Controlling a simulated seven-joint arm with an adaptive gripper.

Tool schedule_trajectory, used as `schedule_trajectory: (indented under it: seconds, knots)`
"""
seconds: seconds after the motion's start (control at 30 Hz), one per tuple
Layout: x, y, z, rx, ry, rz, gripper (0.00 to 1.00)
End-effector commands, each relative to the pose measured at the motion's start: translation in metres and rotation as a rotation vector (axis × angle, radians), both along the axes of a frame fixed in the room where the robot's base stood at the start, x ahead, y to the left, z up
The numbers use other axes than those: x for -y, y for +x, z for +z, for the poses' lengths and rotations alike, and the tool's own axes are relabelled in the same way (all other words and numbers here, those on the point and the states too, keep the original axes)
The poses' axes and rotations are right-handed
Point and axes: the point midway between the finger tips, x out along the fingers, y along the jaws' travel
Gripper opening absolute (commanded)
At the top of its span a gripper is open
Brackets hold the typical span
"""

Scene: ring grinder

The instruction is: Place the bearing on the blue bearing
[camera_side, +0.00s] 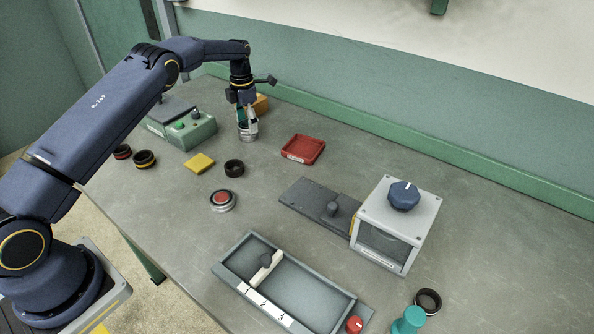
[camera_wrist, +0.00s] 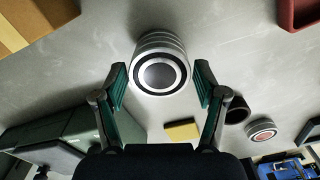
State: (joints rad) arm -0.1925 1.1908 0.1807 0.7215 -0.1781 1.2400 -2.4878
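A silver, banded round bearing (camera_side: 248,136), or a stack of such rings, stands on the bench under my gripper. In the wrist view the silver bearing (camera_wrist: 160,65) shows a dark round centre inside a pale ring. My gripper (camera_wrist: 160,75) is open, with one green-padded finger on each side of it and a small gap at both. In the side view my gripper (camera_side: 246,122) points down over the silver piece. I cannot make out a blue bearing. A yellow-banded ring (camera_side: 144,159) and a dark reddish ring (camera_side: 122,152) lie left.
A green control box (camera_side: 190,134) stands left of my gripper and an orange block (camera_side: 260,103) behind it. A red tray (camera_side: 303,149) is to the right. A yellow block (camera_side: 200,163), red button (camera_side: 222,200), grinder box (camera_side: 398,225) and grey tray (camera_side: 300,292) are nearer.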

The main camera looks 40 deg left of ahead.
Motion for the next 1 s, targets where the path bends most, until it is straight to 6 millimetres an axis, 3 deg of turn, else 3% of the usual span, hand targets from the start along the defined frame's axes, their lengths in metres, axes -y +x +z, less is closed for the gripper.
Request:
schedule_trajectory:
  seconds: [0.13,0.53,1.0]
  knots:
    - [0.000,0.000,0.000,0.000,0.000,0.000,0.89]
    - [0.000,0.001,0.009,0.003,0.001,0.000,0.89]
    - [-0.001,0.001,0.103,0.003,0.001,0.000,0.89]
